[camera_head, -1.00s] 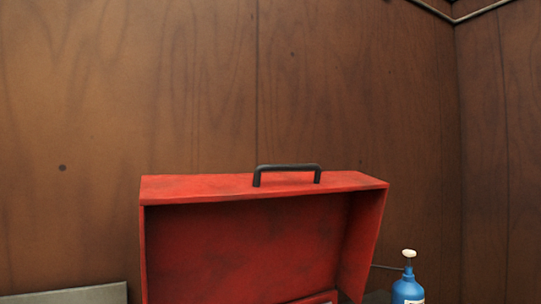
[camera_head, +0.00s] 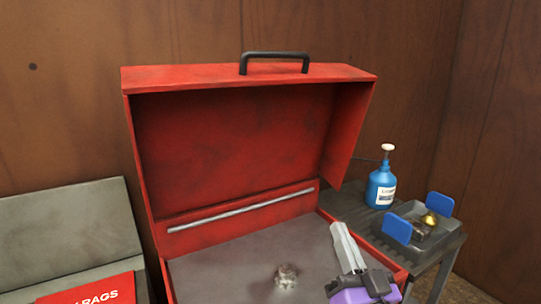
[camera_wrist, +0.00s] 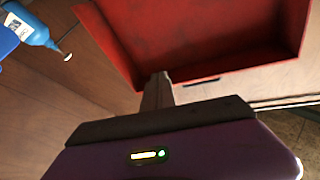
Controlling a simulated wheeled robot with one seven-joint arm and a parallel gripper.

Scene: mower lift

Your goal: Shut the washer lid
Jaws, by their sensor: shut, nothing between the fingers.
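The red washer lid (camera_head: 230,140) stands open, tilted up at the back of the red washer tub. A black handle (camera_head: 273,56) is on its top edge. In the wrist view the lid (camera_wrist: 200,35) fills the upper right. My gripper (camera_head: 338,232) is at the right front of the tub in the head view, in front of the lid and apart from the handle. Its grey fingers are together and hold nothing. The fingers also show in the wrist view (camera_wrist: 159,80).
A dark side table (camera_head: 462,240) stands to the right, with a blue pump bottle (camera_head: 381,186) and a grey tray with blue handles (camera_head: 420,240). A grey bin (camera_head: 60,235) labelled for rags stands left. A pale lump (camera_head: 287,275) lies in the tub. A wooden wall is behind.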

